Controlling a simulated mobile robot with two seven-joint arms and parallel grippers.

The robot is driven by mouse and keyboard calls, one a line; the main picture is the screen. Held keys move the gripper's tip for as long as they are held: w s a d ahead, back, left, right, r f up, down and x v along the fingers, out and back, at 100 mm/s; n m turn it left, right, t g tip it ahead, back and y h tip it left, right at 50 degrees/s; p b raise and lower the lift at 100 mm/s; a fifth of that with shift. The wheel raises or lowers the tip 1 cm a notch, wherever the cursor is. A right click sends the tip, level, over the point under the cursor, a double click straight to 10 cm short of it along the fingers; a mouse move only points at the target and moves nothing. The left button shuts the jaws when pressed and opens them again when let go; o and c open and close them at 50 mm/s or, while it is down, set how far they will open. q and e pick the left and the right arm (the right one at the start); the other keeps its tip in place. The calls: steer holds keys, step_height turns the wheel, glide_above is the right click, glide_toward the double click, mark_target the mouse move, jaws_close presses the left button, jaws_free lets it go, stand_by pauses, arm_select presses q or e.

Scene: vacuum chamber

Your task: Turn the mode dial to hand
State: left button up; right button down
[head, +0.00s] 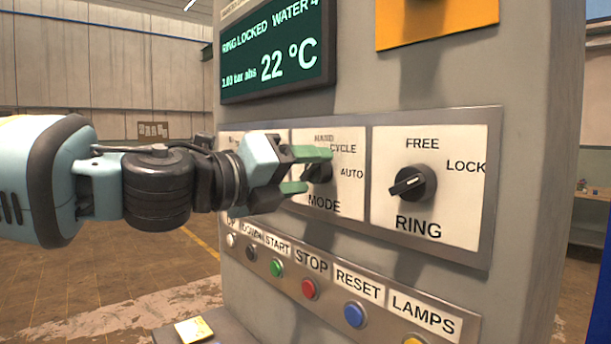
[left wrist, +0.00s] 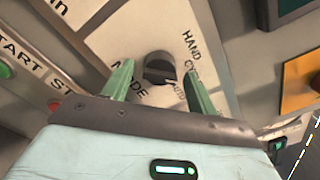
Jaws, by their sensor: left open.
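The mode dial (head: 318,173) is a black knob on a white plate marked HAND, CYCLE, AUTO and MODE. In the head view it is partly hidden behind my fingers. My left gripper (head: 311,170) is open, with one green finger above the dial and one below it. In the left wrist view the dial (left wrist: 160,67) shows between the two fingertips of the left gripper (left wrist: 160,82), with a gap on each side. I cannot tell for sure which label its pointer faces. My right gripper is in neither view.
The ring dial (head: 413,184), marked FREE and LOCK, is right of the mode plate. Below is a row of buttons, including red STOP (head: 309,289) and blue RESET (head: 355,314). A green display (head: 275,52) above reads RING LOCKED and 22 °C.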

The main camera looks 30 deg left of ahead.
arm_select(q)
steer(key=shift+w, duration=0.2)
steer(key=shift+c, duration=0.4)
steer(key=c, duration=0.9)
steer(key=shift+n, duration=0.3)
steer(key=n, duration=0.2)
steer(key=shift+n+b, duration=0.4)
steer(key=shift+n, duration=1.2)
steer(key=shift+n+b, duration=0.55)
steer(key=shift+n, duration=0.95)
